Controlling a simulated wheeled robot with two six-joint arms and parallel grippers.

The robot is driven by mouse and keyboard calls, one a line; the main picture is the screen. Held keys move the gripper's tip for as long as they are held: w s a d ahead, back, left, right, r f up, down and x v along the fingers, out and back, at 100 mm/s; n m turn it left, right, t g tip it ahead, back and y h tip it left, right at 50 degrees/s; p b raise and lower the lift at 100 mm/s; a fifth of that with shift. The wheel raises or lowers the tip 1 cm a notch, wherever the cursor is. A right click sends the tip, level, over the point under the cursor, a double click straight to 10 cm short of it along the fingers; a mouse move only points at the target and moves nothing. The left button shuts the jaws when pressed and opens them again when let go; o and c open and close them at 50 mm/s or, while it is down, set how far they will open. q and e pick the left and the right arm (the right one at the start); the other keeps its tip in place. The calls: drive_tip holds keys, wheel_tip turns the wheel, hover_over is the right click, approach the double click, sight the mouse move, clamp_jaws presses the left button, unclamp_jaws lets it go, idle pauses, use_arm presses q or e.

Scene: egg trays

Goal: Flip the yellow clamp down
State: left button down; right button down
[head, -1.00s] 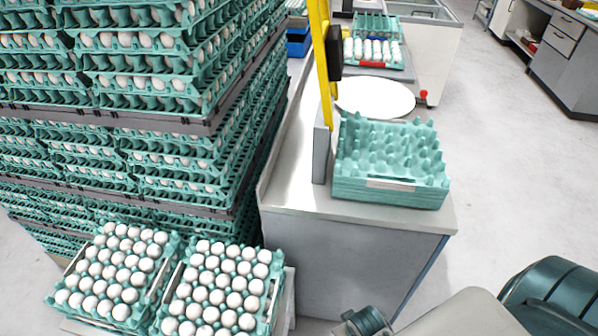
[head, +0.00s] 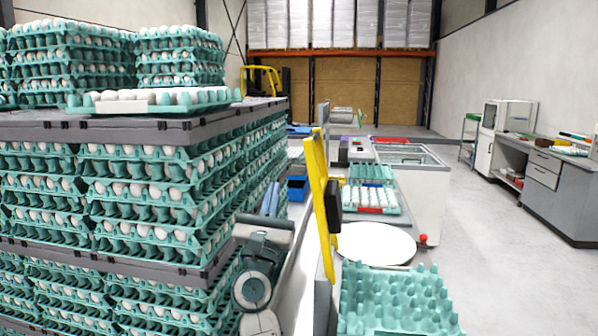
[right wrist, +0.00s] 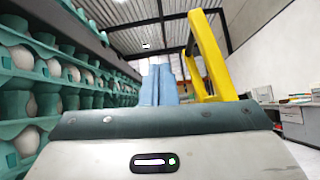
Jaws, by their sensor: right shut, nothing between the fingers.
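The yellow clamp (head: 321,195) stands upright on a grey post by the workbench, with a black block on its right side. It also shows in the right wrist view (right wrist: 207,45), as a yellow frame to the right of the fingers. My right gripper (head: 271,188) is shut and empty, its blue-grey fingers pointing away from me. It is in the air to the left of the clamp, with a gap between them. In the right wrist view its fingers (right wrist: 160,72) are together. My left gripper is not in view.
A tall stack of egg trays (head: 120,215) stands close to the left of my right gripper. Empty green trays (head: 395,295) lie right of the clamp's post, before a white round plate (head: 375,243). A tray with eggs (head: 368,199) lies farther back. The floor at right is clear.

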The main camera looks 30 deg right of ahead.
wheel_tip(320, 180, up, 10)
drive_tip(key=w+a+m+g+y, duration=0.1)
drive_tip(key=m+g, duration=0.8)
drive_tip(key=m, duration=1)
drive_tip(key=shift+w+a+f+y, duration=0.15)
drive_tip(key=shift+w+a+y, duration=0.1)
drive_tip(key=shift+w+y, duration=0.6)
drive_tip(key=shift+w, duration=0.1)
drive_tip(key=w+d+p, duration=0.3)
drive_tip(key=d+p, duration=0.8)
drive_tip(key=p, duration=0.5)
drive_tip(key=shift+w+p, duration=0.35)
drive_tip(key=shift+p, duration=0.05)
